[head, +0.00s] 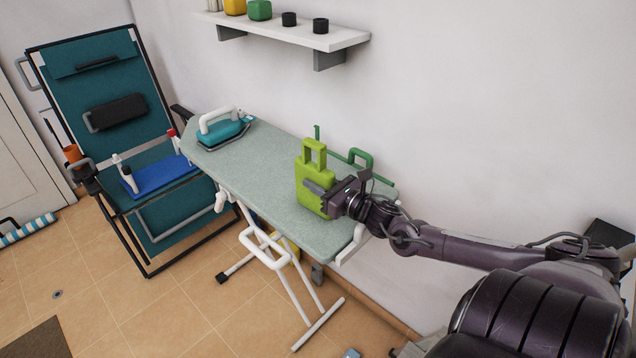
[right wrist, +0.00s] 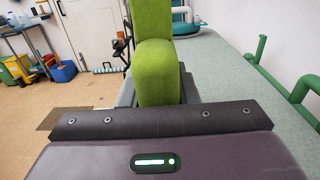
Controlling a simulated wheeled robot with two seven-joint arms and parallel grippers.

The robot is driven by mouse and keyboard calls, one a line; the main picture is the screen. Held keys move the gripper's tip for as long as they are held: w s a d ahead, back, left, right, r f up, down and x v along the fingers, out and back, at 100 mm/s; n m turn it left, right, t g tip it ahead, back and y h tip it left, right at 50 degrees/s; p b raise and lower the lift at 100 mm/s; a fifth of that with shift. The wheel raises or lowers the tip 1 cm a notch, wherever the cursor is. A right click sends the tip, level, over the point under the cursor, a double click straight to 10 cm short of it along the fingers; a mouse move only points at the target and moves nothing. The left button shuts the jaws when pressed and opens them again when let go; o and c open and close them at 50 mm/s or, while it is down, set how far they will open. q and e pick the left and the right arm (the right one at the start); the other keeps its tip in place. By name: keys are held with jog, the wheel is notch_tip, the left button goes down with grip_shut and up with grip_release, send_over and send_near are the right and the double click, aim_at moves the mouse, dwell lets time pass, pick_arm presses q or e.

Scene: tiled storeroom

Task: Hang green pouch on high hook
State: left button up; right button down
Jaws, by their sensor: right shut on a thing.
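The lime-green pouch (head: 308,190), with a loop handle on top, is upright over the right end of the ironing board. My right gripper (head: 328,193) is shut on its side. In the right wrist view the pouch (right wrist: 158,70) stands between the fingers. Whether the pouch touches the board is unclear. Behind it is a dark green rail with an upright post and a raised loop (head: 361,157), near the wall; the rail also shows at the right of the wrist view (right wrist: 285,85). I cannot tell whether this is the high hook. My left gripper is not in view.
The ironing board (head: 262,170) carries a teal iron (head: 222,125) at its far left end. A wall shelf (head: 300,35) with pots and canisters hangs above. A teal folding chair (head: 130,130) with a blue tray (head: 160,175) stands left. The board's middle is clear.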

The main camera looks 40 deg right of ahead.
jog(key=shift+r, duration=0.1)
jog(key=c, duration=1.1)
grip_release()
jog(key=shift+f, duration=0.25)
jog(key=shift+s+d+p, duration=0.25)
jog(key=shift+s+p, duration=1.4)
jog(key=shift+s, duration=0.35)
jog(key=shift+s+d+p, duration=0.2)
jog(key=shift+s+p, duration=1.4)
jog(key=shift+s, duration=0.35)
jog(key=shift+r, duration=0.15)
